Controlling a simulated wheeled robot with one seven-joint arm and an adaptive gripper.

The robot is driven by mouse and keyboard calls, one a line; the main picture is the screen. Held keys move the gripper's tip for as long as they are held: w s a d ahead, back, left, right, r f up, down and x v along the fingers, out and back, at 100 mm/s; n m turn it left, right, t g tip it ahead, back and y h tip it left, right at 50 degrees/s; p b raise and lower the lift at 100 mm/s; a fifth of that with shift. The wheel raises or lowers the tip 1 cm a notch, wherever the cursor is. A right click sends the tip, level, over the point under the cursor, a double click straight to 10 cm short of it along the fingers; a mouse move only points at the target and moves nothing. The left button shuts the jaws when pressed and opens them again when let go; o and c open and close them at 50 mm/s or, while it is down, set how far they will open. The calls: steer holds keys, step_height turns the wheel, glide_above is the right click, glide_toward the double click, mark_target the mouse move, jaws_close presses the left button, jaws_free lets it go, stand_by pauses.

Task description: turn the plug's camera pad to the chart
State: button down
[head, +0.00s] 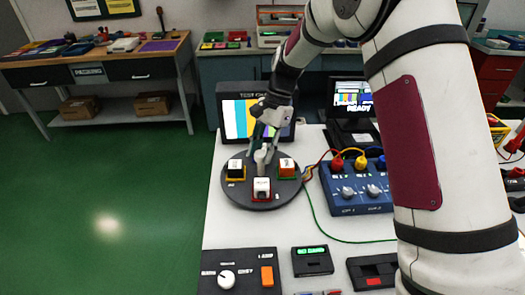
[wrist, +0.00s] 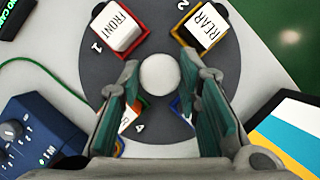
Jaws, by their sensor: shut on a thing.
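The plug is a dark round turntable (head: 240,197) with a pale central knob (head: 262,157) and labelled cubes on coloured pads. My gripper (head: 263,150) is shut on the knob (wrist: 160,75), a finger on each side. The FRONT cube (wrist: 123,27) on a red pad is away from the chart, on the near side in the head view (head: 262,188). The REAR cube (wrist: 206,28) on a yellow pad is at left in the head view (head: 236,170). An orange-faced cube (head: 287,167) is at right; the chart-side pad is mostly hidden. The TEST CHART screen (head: 233,119) stands behind.
A blue box (head: 357,192) with knobs and coloured plugs stands close right of the turntable. A green wire (head: 325,232) runs across the white bench. A READY screen (head: 352,94) is behind right. A dial panel (head: 238,271) and small devices (head: 312,261) lie in front. Green floor is left.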

stand_by(0.5)
steer(key=c, duration=1.2)
jaws_free()
steer(key=v, duration=1.2)
steer(key=shift+a, duration=0.15)
